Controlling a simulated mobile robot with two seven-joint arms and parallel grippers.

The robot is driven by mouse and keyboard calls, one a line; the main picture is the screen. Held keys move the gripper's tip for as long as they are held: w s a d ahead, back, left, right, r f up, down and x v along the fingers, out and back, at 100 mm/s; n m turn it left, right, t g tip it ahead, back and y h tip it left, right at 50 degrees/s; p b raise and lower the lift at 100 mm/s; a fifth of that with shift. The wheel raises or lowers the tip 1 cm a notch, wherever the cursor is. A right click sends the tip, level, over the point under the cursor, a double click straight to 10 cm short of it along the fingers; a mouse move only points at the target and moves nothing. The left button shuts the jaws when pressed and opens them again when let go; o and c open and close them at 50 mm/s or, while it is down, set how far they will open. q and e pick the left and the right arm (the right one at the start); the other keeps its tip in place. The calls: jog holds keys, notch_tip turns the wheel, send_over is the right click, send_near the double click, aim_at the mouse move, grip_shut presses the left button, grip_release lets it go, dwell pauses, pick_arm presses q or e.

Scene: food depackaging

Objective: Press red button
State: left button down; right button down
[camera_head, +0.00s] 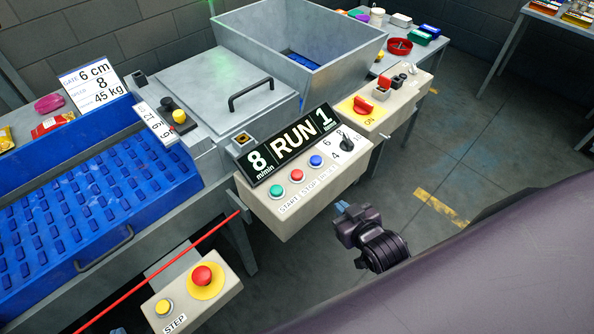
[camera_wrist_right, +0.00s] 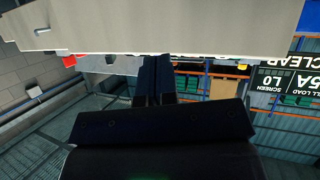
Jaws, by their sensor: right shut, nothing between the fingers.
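A small red button (camera_head: 297,175) sits between a green button (camera_head: 277,190) and a blue button (camera_head: 316,161) on the beige control box (camera_head: 290,218). A larger red mushroom button (camera_head: 201,275) on a yellow disc stands on a lower box with the label STEP. My right gripper (camera_head: 342,208) is shut and empty, in front of and to the right of the control box, apart from the buttons. Its shut dark fingers (camera_wrist_right: 153,82) also show in the right wrist view, close to a pale box edge (camera_wrist_right: 160,48). My left gripper is not in view.
The display (camera_head: 290,147) reads 8, RUN, 1 above the buttons. A black selector knob (camera_head: 346,144) and a red switch on yellow (camera_head: 362,106) lie further right. A blue conveyor (camera_head: 90,215) and a red cord (camera_head: 165,268) are at left. Open floor (camera_head: 470,170) lies right.

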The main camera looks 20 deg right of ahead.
notch_tip(320, 180, up, 10)
jog(key=m+t+p, duration=0.1)
jog(key=t, duration=0.1)
send_over(297, 175)
jog(key=s+d, duration=0.3)
jog(key=d, duration=0.2)
jog(key=shift+w+y, duration=0.25)
jog(key=shift+y, duration=0.15)
jog(key=w+a+r+m+g+y+p, duration=0.1)
jog(key=w+a+r+m+g+y, duration=0.1)
jog(key=w+r+m, duration=0.45)
jog(key=shift+s+a+f+m+g+y, duration=0.3)
jog(key=shift+s+a+m+g, duration=0.45)
jog(key=shift+m, duration=1.7)
jog(key=shift+s+a+f+m+g+y, duration=0.3)
jog(key=shift+s+m+g, duration=0.55)
jog(key=shift+m, duration=1.6)
jog(key=shift+s+a+f+m+g+y, duration=0.4)
jog(key=shift+m+g, duration=0.7)
jog(key=shift+m, duration=1.35)
jog(key=shift+r, duration=0.1)
jog(key=shift+f, duration=4.4)
jog(key=shift+f, duration=0.15)
